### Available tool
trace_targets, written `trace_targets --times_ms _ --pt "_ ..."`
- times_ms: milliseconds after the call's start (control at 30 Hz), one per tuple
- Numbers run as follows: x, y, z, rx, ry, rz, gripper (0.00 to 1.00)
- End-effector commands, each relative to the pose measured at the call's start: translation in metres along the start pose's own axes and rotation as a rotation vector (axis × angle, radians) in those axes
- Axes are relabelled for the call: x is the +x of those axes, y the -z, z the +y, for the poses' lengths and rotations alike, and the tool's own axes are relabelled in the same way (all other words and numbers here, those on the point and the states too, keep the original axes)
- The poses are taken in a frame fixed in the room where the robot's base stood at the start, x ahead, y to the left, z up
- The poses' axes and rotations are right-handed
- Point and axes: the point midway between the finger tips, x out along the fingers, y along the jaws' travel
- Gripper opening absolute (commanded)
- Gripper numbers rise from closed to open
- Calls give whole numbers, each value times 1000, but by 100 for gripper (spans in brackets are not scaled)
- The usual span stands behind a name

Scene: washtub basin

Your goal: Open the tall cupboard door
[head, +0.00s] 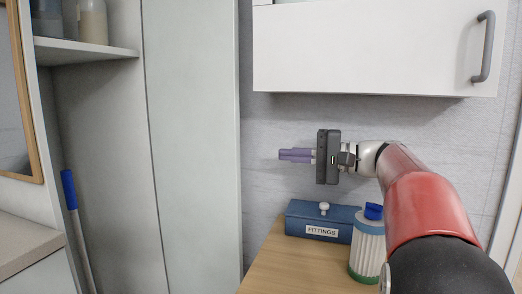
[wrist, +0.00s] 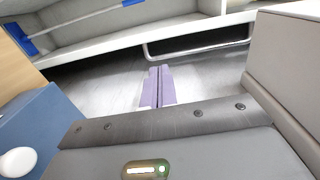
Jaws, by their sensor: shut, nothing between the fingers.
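The tall cupboard (head: 100,135) stands at the left in the head view, with its inside showing. Its door (head: 190,150) appears to stand wide open, with its free edge near the picture's middle. In the wrist view the door's edge crosses the top, and a grey bar handle (wrist: 200,51) sticks out from the face towards me. The handle is hidden in the head view. My gripper (head: 282,155) is shut and empty, right of the door and pointing left at it. Its purple fingers (wrist: 158,72) lie together, apart from the handle.
A white wall cupboard (head: 370,50) with a grey handle (head: 483,47) hangs above my gripper. Below are a blue FITTINGS box (head: 318,219) and a ribbed jar (head: 367,250) on a wooden top (head: 290,270). A blue-handled pole (head: 69,190) stands inside the tall cupboard.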

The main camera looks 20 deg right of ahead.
Motion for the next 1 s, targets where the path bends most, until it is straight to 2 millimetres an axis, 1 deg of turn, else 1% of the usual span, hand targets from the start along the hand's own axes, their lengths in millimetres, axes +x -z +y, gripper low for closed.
trace_targets --times_ms 67,167,267,400,600,700,800,1000 --pt "-1 2 -5 11 24 8 0" --pt "8 2 -6 13 29 7 0" --pt "24 1 -7 12 28 5 0" --pt "51 1 -8 12 27 4 0" --pt "82 2 -8 12 26 6 0" --pt "91 3 -8 12 26 8 0" --pt "96 2 -7 11 25 8 0" --pt "97 3 -7 11 25 9 0"
